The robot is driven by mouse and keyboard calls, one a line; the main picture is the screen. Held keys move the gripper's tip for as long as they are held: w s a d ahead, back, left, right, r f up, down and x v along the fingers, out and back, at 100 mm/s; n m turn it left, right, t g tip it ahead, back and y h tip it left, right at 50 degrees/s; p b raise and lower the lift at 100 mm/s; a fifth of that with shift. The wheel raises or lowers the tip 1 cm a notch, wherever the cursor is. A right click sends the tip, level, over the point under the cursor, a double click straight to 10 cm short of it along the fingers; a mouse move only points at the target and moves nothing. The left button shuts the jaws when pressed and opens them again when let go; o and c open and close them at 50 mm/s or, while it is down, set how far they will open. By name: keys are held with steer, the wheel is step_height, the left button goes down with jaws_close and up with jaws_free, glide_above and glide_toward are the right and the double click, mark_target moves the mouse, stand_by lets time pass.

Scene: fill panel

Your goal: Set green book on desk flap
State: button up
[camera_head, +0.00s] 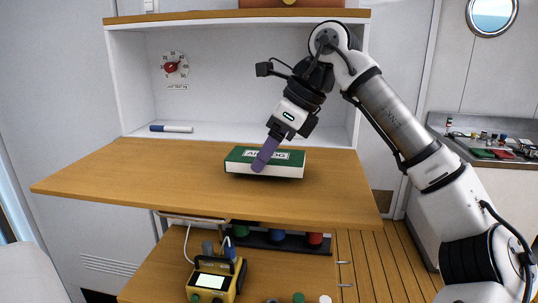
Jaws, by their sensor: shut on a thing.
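The green book (238,155) has a green cover with white lettering and a pale page edge facing the camera. It lies flat, level with the middle of the wooden desk flap (130,185), which is folded down level. I cannot tell whether its underside touches the flap or sits just above it. My gripper (263,160) reaches down from the upper right and is shut on the book. A purple finger covers part of the lettering and near edge; the other finger is hidden.
A blue-and-white marker (171,128) lies in the white cabinet behind the flap, below a round dial (174,66). A yellow device (213,280) stands on a lower shelf. The flap is clear left and right of the book.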

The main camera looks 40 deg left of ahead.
steer(key=shift+f, duration=0.6)
steer(key=o, duration=1.5)
steer(key=shift+f, duration=0.15)
steer(key=shift+r, duration=0.2)
steer(key=v, duration=1.2)
steer(key=shift+b, duration=0.35)
